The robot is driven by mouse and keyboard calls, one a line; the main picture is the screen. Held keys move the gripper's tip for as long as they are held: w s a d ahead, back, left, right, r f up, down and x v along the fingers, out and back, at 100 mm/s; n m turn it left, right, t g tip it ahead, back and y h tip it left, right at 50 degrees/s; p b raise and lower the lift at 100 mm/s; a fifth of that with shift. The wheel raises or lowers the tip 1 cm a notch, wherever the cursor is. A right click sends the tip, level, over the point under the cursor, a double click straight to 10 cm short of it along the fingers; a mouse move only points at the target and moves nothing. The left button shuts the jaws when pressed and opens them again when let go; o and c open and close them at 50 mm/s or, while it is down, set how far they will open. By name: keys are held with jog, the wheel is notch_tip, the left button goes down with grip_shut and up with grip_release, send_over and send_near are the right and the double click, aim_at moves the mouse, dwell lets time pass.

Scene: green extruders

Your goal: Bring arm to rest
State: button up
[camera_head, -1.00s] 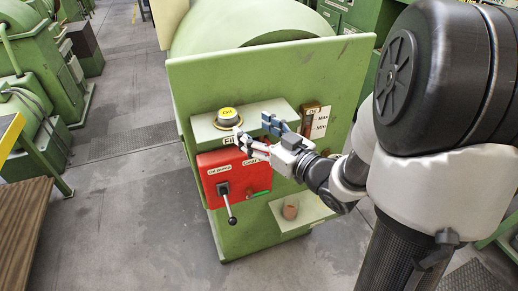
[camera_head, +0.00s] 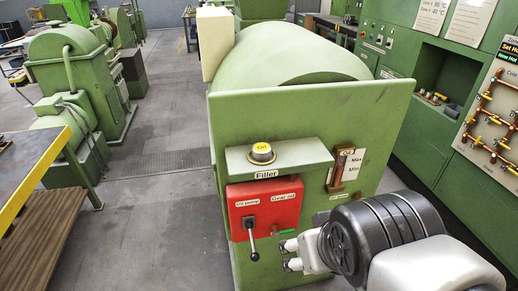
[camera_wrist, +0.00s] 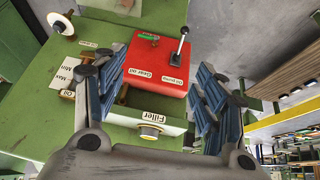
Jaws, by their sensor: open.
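My gripper (camera_wrist: 162,68) shows in the wrist view as two blue-padded fingers spread wide apart with nothing between them. Through the gap I see the red control panel (camera_wrist: 158,62), with its black-knobbed lever (camera_wrist: 183,33), and the green Filler shelf (camera_wrist: 110,122) with its yellow-topped oil cap (camera_wrist: 150,131), all upside down. In the head view my arm is folded at the bottom right, in front of the green extruder (camera_head: 310,110). The oil cap (camera_head: 262,152) sits on the shelf above the red panel (camera_head: 265,208).
An oil level gauge (camera_head: 345,170) is on the extruder front, right of the shelf. A table with a yellow edge (camera_head: 52,155) stands at the left. Green cabinets with a pipe board (camera_head: 490,115) line the right. Grey floor (camera_head: 165,215) is open left of the extruder.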

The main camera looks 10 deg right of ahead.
jog(key=shift+g+y, duration=0.4)
jog(key=shift+g, duration=0.2)
jog(key=s+a, duration=0.2)
jog(key=s, duration=0.1)
jog(key=shift+s+f, duration=0.1)
jog(key=shift+s, duration=0.2)
dwell(0.3)
